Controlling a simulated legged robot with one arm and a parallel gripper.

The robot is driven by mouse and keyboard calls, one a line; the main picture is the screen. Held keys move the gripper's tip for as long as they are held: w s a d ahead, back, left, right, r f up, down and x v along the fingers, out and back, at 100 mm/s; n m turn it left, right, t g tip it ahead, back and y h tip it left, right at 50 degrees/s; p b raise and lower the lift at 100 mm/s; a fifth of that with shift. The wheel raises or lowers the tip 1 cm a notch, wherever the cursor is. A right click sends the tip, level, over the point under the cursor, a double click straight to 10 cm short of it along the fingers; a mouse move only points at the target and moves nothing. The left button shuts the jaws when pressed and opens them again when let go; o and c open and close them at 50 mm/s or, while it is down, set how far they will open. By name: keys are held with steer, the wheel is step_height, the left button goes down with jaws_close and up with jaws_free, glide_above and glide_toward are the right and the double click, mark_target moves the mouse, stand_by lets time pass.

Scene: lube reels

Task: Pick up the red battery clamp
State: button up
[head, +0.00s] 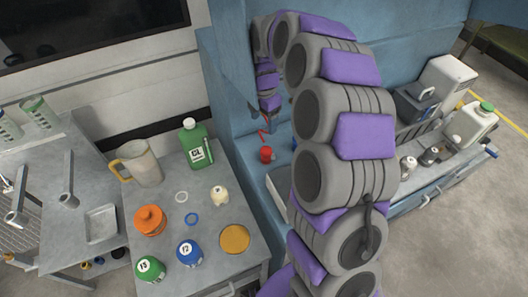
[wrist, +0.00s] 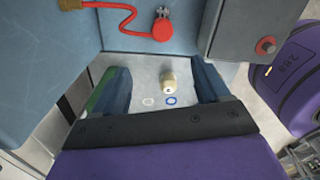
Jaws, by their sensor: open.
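A red cable with a round red end (wrist: 162,30) runs along the blue surface at the top of the wrist view. In the head view a red cylinder (head: 265,155) and a thin red piece (head: 262,135) show beside the blue wall. I cannot clearly make out the clamp's jaws. My gripper (head: 268,118) hangs just above the red pieces, partly hidden by my arm. In the wrist view my gripper (wrist: 160,75) is open, with nothing between its fingers.
The grey table (head: 120,210) at left holds a green bottle (head: 196,145), a jug (head: 140,163), an orange container (head: 150,221) and small bottles. The blue wall (head: 227,80) stands close to my gripper. A grey box (wrist: 245,28) is at upper right in the wrist view.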

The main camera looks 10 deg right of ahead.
steer(key=b, duration=0.2)
glide_above(267, 149)
steer(key=d, duration=0.1)
step_height(267, 149, down, 7)
steer(key=shift+r, duration=0.1)
steer(key=f, duration=0.2)
steer(key=a+f, duration=0.1)
steer(key=f, duration=0.2)
steer(key=shift+a+f+b, duration=0.1)
steer(key=shift+a+b, duration=0.05)
steer(key=shift+b, duration=0.2)
steer(key=shift+a+f, duration=0.25)
steer(key=shift+f, duration=0.15)
steer(key=f, duration=0.1)
steer(key=d+f+b, duration=0.1)
steer(key=f, duration=0.2)
steer(key=shift+d+f+b, duration=0.25)
steer(key=shift+d+b, duration=0.05)
steer(key=shift+b, duration=0.1)
steer(key=shift+a, duration=0.6)
steer(key=c, duration=0.3)
steer(key=shift+d, duration=0.3)
steer(key=c, duration=0.9)
